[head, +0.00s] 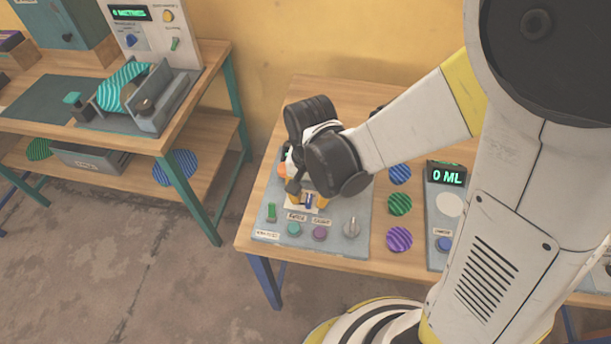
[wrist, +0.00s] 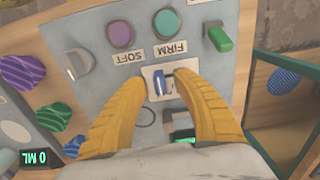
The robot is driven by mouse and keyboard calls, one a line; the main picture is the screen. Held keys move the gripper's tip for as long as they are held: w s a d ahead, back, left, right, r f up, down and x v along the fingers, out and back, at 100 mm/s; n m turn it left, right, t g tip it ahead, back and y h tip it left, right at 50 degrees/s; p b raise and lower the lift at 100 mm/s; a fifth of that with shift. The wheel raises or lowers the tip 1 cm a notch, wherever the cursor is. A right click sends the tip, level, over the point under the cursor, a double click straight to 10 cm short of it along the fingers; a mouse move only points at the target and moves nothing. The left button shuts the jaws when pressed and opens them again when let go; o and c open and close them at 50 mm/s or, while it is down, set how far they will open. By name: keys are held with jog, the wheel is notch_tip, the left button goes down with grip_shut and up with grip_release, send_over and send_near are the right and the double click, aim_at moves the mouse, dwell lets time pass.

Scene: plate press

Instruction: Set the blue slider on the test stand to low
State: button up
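The test stand is a grey panel (head: 335,228) on the wooden table; it fills the middle of the wrist view (wrist: 95,95). Its blue slider (wrist: 158,86) sits on a small white plate (wrist: 181,84), toward the plate's left side in the upside-down wrist view. In the head view the blue slider (head: 309,201) shows small below my gripper (head: 308,197). My gripper's yellow fingers (wrist: 158,80) are apart, one on each side of the slider, with gaps visible. Nothing is held. Any marks for low are not readable.
A teal button (wrist: 167,21) labelled FIRM, a purple button (wrist: 121,34) labelled SOFT, a green switch (wrist: 220,39) and a grey knob (wrist: 75,63) surround the slider closely. Striped discs (head: 400,204) and a panel reading 0 ML (head: 446,175) stand to the right in the head view.

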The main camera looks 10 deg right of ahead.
grip_shut()
jog(key=a, duration=0.1)
jog(key=w+a, duration=0.1)
jog(key=a, duration=0.1)
jog(key=shift+w+a, duration=0.15)
jog(key=shift+a, duration=0.15)
jog(key=shift+d, duration=0.1)
grip_release()
notch_tip(320, 180, up, 12)
dwell(0.6)
